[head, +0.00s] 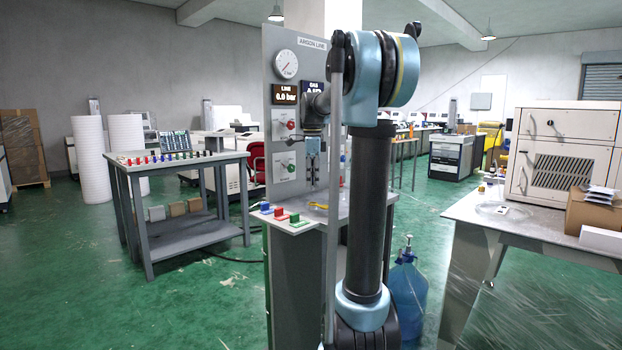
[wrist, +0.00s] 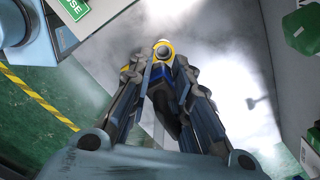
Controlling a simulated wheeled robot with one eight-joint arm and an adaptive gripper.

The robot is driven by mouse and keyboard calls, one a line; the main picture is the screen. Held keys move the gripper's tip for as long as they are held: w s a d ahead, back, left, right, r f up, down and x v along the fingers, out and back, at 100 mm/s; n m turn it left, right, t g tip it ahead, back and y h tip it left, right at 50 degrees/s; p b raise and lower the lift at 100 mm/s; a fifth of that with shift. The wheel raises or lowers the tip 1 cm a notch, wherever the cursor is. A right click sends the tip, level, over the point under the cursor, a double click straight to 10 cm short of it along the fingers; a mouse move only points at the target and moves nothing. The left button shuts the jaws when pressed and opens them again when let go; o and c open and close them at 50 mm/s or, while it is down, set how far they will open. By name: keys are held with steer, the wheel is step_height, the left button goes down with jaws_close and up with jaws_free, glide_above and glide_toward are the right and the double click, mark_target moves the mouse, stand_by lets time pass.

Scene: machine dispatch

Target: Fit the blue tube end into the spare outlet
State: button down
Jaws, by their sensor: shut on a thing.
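In the wrist view my gripper (wrist: 160,72) is closed on a blue piece (wrist: 157,72) between its fingers, which I take to be the blue tube end. A yellow ring (wrist: 165,46) with a pale centre shows just past the fingertips; I cannot tell whether it belongs to the held piece or to something behind it. In the head view my gripper (head: 313,146) points down in front of the grey ARGON LINE panel (head: 283,215). The held piece is too small to make out there. I cannot pick out the spare outlet in either view.
The panel carries a gauge (head: 286,64), a 0.0 bar display (head: 285,94) and a red-knobbed valve (head: 291,125). A shelf (head: 290,228) with coloured blocks juts out below. A yellow item (head: 318,205) lies on the bench. A blue bottle (head: 408,295) stands on the floor.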

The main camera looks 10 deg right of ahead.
mark_target(313, 189)
steer(key=shift+w+d, duration=0.1)
steer(key=shift+w, duration=0.25)
steer(key=shift+f, duration=2.3)
steer(key=shift+s+d+f, duration=0.1)
steer(key=shift+s+f, duration=0.05)
steer(key=shift+f, duration=1.05)
stand_by(0.7)
steer(key=c, duration=1.4)
jaws_free()
steer(key=shift+o, duration=0.5)
steer(key=o, duration=0.3)
